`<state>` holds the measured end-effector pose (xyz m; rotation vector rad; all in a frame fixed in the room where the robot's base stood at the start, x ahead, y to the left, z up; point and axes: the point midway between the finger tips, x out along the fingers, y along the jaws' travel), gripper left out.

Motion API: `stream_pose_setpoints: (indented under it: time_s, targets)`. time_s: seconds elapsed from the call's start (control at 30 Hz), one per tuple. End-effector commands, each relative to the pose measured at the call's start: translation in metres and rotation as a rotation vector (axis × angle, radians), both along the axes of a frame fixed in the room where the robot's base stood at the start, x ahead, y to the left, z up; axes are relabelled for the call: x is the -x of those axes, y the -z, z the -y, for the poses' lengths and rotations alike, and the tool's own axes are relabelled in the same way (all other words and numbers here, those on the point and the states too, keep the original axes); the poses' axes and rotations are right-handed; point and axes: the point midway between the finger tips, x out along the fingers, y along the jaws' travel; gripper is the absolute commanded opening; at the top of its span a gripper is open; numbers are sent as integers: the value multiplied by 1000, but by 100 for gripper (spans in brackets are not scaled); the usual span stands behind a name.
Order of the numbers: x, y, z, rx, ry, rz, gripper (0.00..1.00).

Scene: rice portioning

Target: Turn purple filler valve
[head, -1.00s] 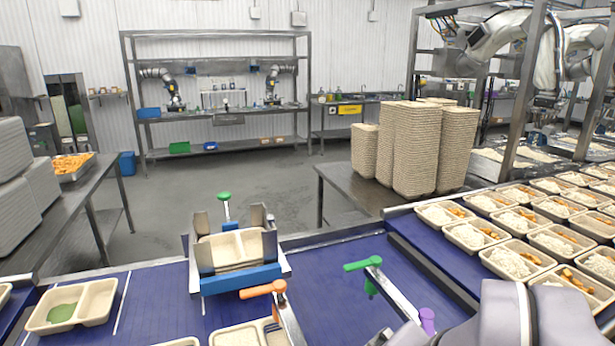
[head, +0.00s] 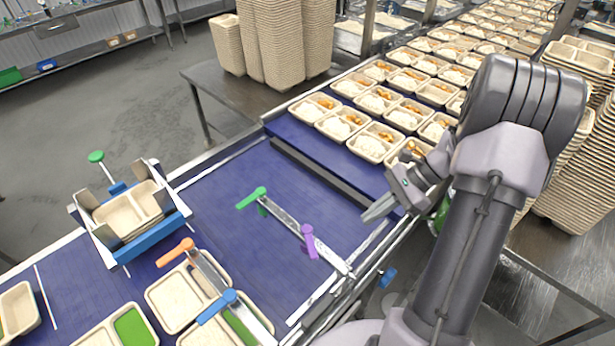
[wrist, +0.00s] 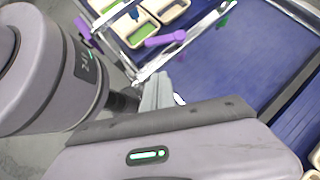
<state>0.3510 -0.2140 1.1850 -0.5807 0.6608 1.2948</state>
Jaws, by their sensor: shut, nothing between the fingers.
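The purple valve handle (head: 309,241) stands at the near part of a metal bar (head: 285,218) over the blue conveyor, in the middle of the head view. It also shows in the wrist view (wrist: 165,38), above the fingers. My gripper (head: 378,210) is to the right of the purple handle, apart from it. Its fingers look closed and hold nothing. In the wrist view the fingers (wrist: 156,92) point up toward the handle. A second purple piece (wrist: 84,28) shows at upper left there; I cannot tell what it belongs to.
A green handle (head: 252,198) is at the bar's far end. An orange handle (head: 175,252) and a blue handle (head: 217,306) stand left over trays. Filled trays (head: 372,146) cover the belt beyond. The blue conveyor (head: 225,225) around the bar is bare.

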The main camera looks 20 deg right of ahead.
Motion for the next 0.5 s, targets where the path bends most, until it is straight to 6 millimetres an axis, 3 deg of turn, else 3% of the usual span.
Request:
stream_pose_setpoints:
  time_s: [0.17, 0.5]
  targets:
    - [3, 14, 3, -42, 42, -18, 0]
    - [-8, 65, -47, -40, 38, -20, 0]
